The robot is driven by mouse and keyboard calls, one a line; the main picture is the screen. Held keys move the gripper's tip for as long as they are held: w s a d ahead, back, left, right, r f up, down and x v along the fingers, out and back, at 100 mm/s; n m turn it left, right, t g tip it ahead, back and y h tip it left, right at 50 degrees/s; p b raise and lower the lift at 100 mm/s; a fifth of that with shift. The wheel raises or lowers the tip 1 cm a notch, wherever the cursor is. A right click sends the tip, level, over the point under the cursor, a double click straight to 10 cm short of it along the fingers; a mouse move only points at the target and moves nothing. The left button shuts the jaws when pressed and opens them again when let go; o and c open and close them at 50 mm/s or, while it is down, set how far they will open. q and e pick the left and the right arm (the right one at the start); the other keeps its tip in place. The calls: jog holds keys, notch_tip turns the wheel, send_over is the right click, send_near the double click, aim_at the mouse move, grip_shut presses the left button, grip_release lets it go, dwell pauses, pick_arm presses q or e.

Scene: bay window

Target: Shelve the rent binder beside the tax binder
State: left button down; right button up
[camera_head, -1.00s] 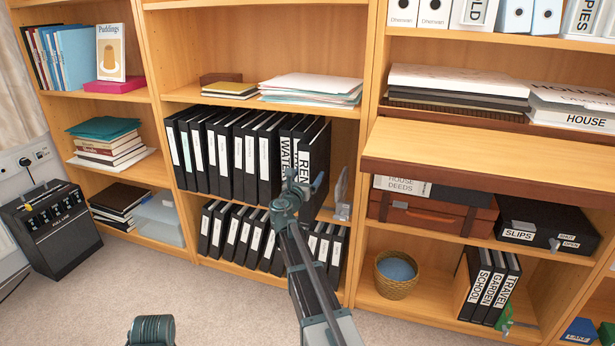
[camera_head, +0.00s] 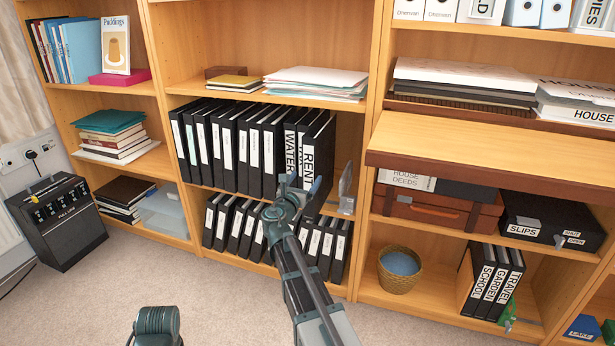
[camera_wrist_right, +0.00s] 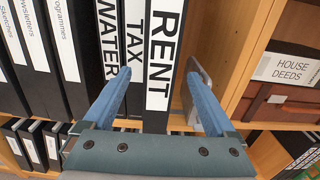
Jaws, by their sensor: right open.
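The rent binder (camera_head: 319,158) is black with a white RENT label and stands at the right end of the middle shelf's binder row. In the right wrist view, the rent binder (camera_wrist_right: 162,55) is directly right of the tax binder (camera_wrist_right: 133,45), and the water binder (camera_wrist_right: 107,40) is left of that. My right gripper (camera_head: 299,186) is in front of the rent binder's lower spine. In the wrist view its blue fingers (camera_wrist_right: 159,75) are open, one on each side of the RENT label; I cannot tell whether they touch anything. My left gripper is out of view.
A metal bookend (camera_head: 345,187) stands right of the rent binder, near the wooden upright. Smaller black binders (camera_head: 240,225) fill much of the shelf below. To the right, a wooden ledge (camera_head: 480,160) juts forward above the brown case (camera_head: 440,210).

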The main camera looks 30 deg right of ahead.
jog(key=shift+v, duration=2.5)
jog(key=s+a+f+m+g+y+p, duration=0.2)
jog(key=s+a+f+m+g+y, duration=0.25)
jog(key=s+a+m, duration=0.4)
jog(key=s+a+f+m+g+y+p, duration=0.2)
jog(key=s+a+f+m+g+y, duration=0.3)
jog(key=s+a, duration=0.65)
jog(key=s+a+f+m+g+y+p, duration=0.25)
jog(key=s+a+f+m, duration=0.5)
jog(key=a, duration=0.55)
notch_tip(320, 180, up, 39)
jog(key=m+p, duration=0.1)
jog(key=p, duration=3.6)
jog(key=shift+s+a+p, duration=0.15)
jog(key=shift+s+p, duration=0.15)
jog(key=shift+p, duration=0.05)
